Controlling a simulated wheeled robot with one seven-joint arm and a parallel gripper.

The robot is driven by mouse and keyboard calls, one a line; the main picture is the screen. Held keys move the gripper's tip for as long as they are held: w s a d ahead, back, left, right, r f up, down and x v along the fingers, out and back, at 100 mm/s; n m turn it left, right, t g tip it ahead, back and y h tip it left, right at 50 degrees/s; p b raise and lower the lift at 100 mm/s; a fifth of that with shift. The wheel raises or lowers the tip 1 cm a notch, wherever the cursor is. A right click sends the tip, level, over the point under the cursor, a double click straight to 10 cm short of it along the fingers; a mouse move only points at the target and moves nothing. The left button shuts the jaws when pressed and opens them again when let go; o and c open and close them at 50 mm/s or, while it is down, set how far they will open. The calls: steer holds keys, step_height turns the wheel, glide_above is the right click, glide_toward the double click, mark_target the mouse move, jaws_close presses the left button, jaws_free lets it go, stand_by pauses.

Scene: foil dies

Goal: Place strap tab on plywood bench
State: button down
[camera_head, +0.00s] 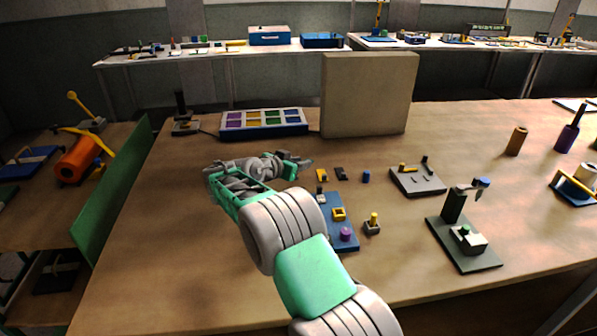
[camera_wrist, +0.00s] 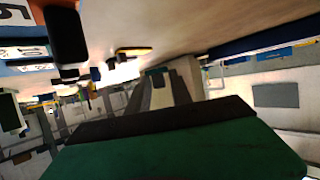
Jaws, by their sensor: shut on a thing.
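My gripper (camera_head: 303,161) is at the end of the grey and green arm, low over the middle of the plywood bench (camera_head: 160,215). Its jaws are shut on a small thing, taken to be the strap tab. I cannot make out the tab's shape or colour, as the jaws and arm hide it in the head view. In the wrist view a green part with a black edge fills the bottom. The brown bench surface shows there along the top (camera_wrist: 215,22). I cannot tell whether the tab touches the bench.
A tray with coloured compartments (camera_head: 264,124) and an upright tan panel (camera_head: 369,95) stand behind. A blue plate (camera_head: 343,240), small yellow and black pieces (camera_head: 322,175), a grey plate (camera_head: 418,184) and a dark fixture (camera_head: 463,247) lie to the right. The bench's left part is clear.

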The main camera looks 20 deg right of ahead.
mark_target(299, 181)
steer(key=f, duration=0.3)
steer(key=shift+w+a+f, duration=0.1)
steer(key=shift+w+f, duration=0.1)
steer(key=shift+f, duration=0.15)
steer(key=shift+s+f+b, duration=0.15)
steer(key=shift+f+b, duration=0.4)
steer(key=shift+f, duration=0.2)
steer(key=c, duration=1.5)
jaws_free()
steer(key=shift+f, duration=0.1)
steer(key=shift+c, duration=0.2)
steer(key=o, duration=0.4)
steer(key=shift+s+f, duration=0.1)
steer(key=shift+f, duration=0.1)
steer(key=shift+r, duration=0.15)
steer(key=v, duration=0.4)
steer(key=r+v, duration=0.1)
steer(key=v, duration=0.7)
steer(key=shift+w+r+p, duration=0.25)
steer(key=shift+r+p, duration=0.05)
steer(key=shift+r, duration=0.05)
